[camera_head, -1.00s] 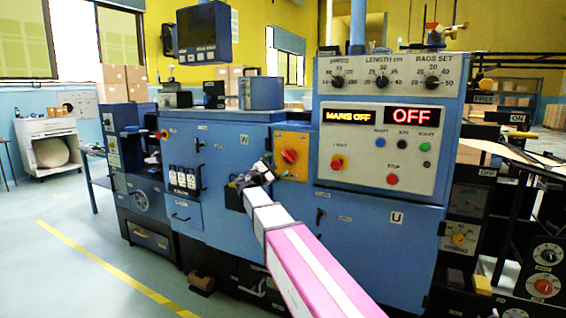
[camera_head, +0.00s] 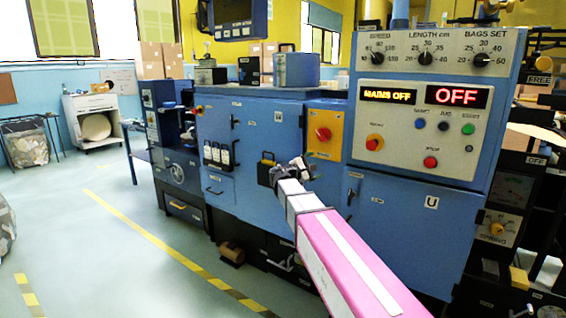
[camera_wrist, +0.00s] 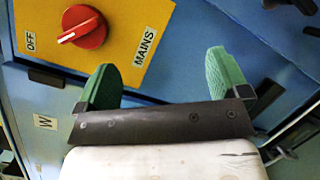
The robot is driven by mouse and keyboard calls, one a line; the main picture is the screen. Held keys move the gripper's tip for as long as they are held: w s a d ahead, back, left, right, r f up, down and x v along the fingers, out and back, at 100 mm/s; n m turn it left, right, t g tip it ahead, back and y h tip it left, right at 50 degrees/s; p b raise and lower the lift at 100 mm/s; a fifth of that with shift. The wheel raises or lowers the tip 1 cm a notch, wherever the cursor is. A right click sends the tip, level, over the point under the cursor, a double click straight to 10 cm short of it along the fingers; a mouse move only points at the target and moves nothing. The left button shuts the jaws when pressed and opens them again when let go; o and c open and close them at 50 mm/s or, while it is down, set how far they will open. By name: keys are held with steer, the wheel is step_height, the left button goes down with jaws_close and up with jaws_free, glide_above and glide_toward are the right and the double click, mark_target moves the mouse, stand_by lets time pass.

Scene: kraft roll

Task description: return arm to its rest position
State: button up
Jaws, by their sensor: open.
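My gripper (camera_head: 292,168) is at the end of my pink and white arm, in front of the blue machine (camera_head: 395,235). In the wrist view its two green fingers (camera_wrist: 160,82) are spread wide with nothing between them. The red rotary switch (camera_wrist: 84,27) on a yellow plate marked OFF and MAINS lies beyond the left finger, apart from it. In the head view this switch (camera_head: 323,134) is just above and right of my gripper. Two lit displays on the control panel read MAINS OFF (camera_head: 387,94) and OFF (camera_head: 458,96).
A monitor (camera_head: 236,14) hangs above the machine. A black-edged box with a handle (camera_head: 265,171) is on the machine front close behind my gripper. A white cabinet (camera_head: 95,130) stands at the far left. The floor (camera_head: 95,240) with its yellow lines is open on the left.

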steer(key=s+d+f+m+g+y, duration=0.35)
steer(key=s+f, duration=0.25)
steer(key=f, duration=0.5)
steer(key=s+d+f+m+g+y, duration=0.35)
steer(key=s+f, duration=0.35)
steer(key=f, duration=0.3)
steer(key=s+a+f+m+g+y, duration=0.3)
steer(key=s+f+m+y, duration=0.4)
steer(key=s+f, duration=0.6)
steer(key=s+y, duration=0.1)
steer(key=s, duration=0.1)
steer(key=shift+s+f+g, duration=0.15)
steer(key=shift+s+g, duration=0.15)
